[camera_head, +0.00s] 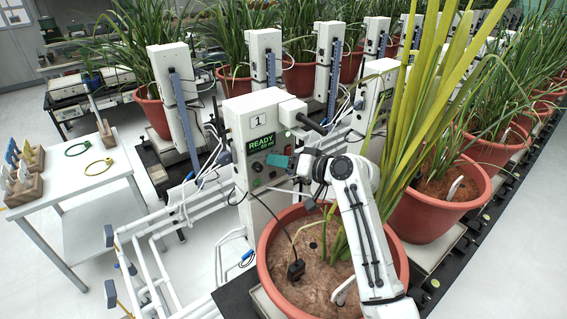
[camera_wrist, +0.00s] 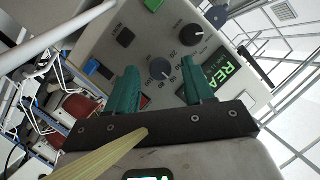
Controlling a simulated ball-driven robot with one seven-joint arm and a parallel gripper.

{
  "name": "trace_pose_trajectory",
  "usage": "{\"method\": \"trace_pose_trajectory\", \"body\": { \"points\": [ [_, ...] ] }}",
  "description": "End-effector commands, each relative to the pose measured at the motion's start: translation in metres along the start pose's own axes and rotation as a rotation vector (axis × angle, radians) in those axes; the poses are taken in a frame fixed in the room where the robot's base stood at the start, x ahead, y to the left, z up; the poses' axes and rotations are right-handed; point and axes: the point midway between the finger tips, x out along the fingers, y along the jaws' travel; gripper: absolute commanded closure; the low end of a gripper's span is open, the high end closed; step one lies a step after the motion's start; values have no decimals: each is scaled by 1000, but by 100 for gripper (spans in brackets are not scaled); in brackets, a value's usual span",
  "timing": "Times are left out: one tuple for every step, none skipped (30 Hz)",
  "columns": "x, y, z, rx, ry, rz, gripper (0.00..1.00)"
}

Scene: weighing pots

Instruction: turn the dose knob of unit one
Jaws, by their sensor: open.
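Unit one (camera_head: 240,125) is a white box marked 1, with a green READY display (camera_head: 262,141) on its front panel. In the wrist view the panel is turned, and a round grey knob (camera_wrist: 161,68) with scale numbers around it shows between my fingertips. I take it as the dose knob; its label is too small to read surely. My gripper (camera_head: 272,161) is at the panel, below the display. In the wrist view my gripper (camera_wrist: 160,72) is open, with its teal fingers on either side of the knob. I cannot tell whether they touch it.
A second dark knob (camera_wrist: 194,11), a green button (camera_wrist: 153,4) and a black switch (camera_wrist: 125,37) share the panel. A potted plant (camera_head: 300,245) with long leaves stands right below my arm. White pipes (camera_head: 180,230) run at the left. A white table (camera_head: 85,180) stands beyond them.

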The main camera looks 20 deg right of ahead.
Motion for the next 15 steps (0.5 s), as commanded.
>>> {"method": "trace_pose_trajectory", "body": {
  "points": [
    [-2,0,0,0,0,0,48],
    [-3,1,0,0,0,0,48],
    [-6,1,0,0,1,0,48],
    [-10,1,0,-1,2,0,48],
    [-13,2,1,0,2,0,48],
    [-20,2,1,0,2,1,48],
    [-25,2,1,1,3,1,48],
    [-31,2,1,0,3,2,48],
    [-39,2,1,0,4,1,48],
    [-45,2,2,0,3,1,48],
    [-51,2,1,0,4,1,48],
    [-59,2,1,0,4,1,48],
    [-65,2,1,1,4,1,48],
    [-70,2,1,0,3,1,48],
    [-77,2,1,0,3,1,48]
  ]
}}
